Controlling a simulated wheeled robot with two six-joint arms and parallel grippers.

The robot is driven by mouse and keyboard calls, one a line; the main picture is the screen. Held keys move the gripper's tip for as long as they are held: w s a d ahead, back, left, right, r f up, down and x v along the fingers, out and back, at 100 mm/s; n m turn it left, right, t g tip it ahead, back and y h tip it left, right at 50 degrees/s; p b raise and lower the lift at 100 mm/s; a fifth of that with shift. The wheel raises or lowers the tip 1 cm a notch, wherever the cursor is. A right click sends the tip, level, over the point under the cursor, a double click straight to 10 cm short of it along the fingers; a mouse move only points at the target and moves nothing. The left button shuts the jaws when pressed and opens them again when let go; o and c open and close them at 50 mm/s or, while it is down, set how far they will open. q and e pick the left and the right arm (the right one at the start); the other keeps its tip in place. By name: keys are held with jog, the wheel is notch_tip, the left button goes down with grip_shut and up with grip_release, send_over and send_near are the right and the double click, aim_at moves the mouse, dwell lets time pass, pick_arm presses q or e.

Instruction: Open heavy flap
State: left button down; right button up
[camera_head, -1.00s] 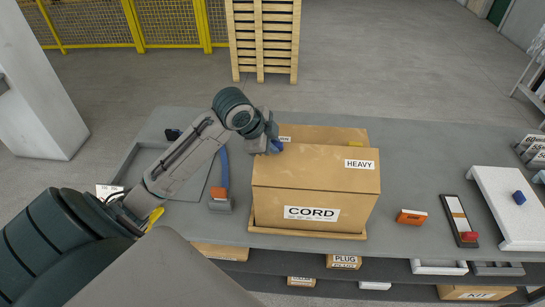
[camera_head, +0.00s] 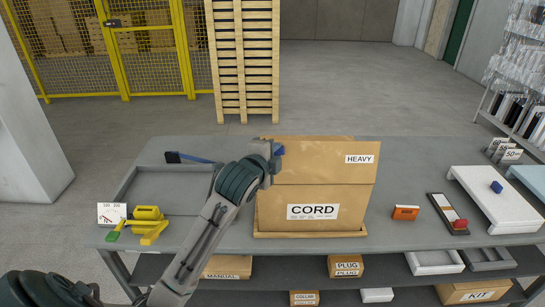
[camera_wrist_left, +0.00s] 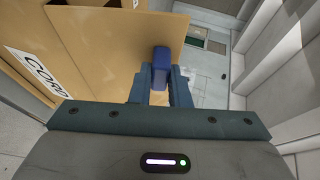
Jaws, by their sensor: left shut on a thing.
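A brown carton (camera_head: 335,222) labelled CORD stands on the grey table. Its upper panel, the flap (camera_head: 320,164) labelled HEAVY, stands up above the front face; its exact angle is hard to tell. My left gripper (camera_head: 272,157) is at the flap's left edge, shut on a blue tab (camera_head: 279,151). In the left wrist view the blue tab (camera_wrist_left: 160,66) sits between the fingers, against the edge of the brown flap (camera_wrist_left: 125,45). The flap hides most of what lies behind it. My right gripper is not in view.
An orange block (camera_head: 405,213), a narrow board (camera_head: 447,213) and a white tray (camera_head: 480,185) lie right of the carton. Bare table separates them.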

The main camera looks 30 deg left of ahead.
pick_arm(q)
jog(key=shift+s+d+f+t, duration=0.15)
jog(key=shift+s+f+t, duration=0.05)
jog(key=shift+s+t, duration=0.1)
jog(key=shift+s+d+t+b, duration=0.2)
jog(key=shift+s+t+b, duration=0.1)
jog(key=shift+b, duration=0.2)
jog(key=c, duration=1.4)
grip_release()
jog(key=shift+o, duration=0.2)
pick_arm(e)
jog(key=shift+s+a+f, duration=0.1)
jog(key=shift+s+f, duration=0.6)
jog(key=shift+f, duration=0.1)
pick_arm(q)
jog(key=shift+s, duration=0.1)
